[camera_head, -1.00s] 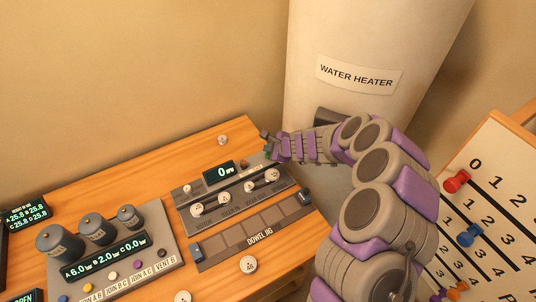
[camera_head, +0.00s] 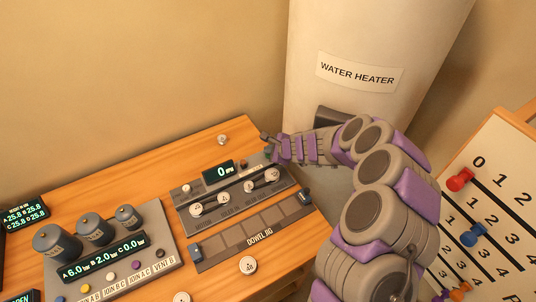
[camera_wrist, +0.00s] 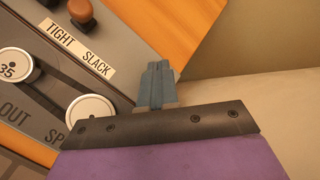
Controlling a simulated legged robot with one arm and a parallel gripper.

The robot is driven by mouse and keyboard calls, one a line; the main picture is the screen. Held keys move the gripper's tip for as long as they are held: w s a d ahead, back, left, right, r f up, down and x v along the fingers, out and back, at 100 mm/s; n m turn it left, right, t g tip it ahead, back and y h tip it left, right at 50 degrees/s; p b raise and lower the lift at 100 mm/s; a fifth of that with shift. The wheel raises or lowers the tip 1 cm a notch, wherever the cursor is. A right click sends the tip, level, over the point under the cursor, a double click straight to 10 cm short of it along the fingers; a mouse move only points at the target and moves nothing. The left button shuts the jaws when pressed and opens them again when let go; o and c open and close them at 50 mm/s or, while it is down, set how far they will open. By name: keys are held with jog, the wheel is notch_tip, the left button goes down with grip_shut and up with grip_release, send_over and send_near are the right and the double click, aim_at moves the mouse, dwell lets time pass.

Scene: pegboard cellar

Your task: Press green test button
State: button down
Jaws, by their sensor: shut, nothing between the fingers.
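My gripper (camera_head: 268,151) is shut and empty at the back right corner of the wooden bench, by the far right end of a grey panel (camera_head: 184,201) with a "0" display. In the wrist view its teal fingers (camera_wrist: 157,84) are pressed together, just past the panel's edge and beside a "TIGHT SLACK" label (camera_wrist: 78,46). A brown-orange button or knob (camera_wrist: 80,12) stands above that label, apart from the fingers; it also shows in the head view (camera_head: 244,165). I cannot make out a green test button in either view.
The panel carries several white round dials (camera_head: 196,209). A dowel jig (camera_head: 235,240) lies in front of it. A panel with grey cylinders (camera_head: 94,229) stands at left. A water heater (camera_head: 360,45) rises behind my arm. A numbered board (camera_head: 500,215) is at right.

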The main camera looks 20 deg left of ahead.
jog(key=shift+f, duration=0.25)
jog(key=shift+r, duration=0.1)
dwell(0.5)
jog(key=shift+r+p, duration=0.45)
jog(key=shift+r, duration=0.3)
jog(key=shift+r+p, duration=2)
jog(key=shift+r, duration=0.55)
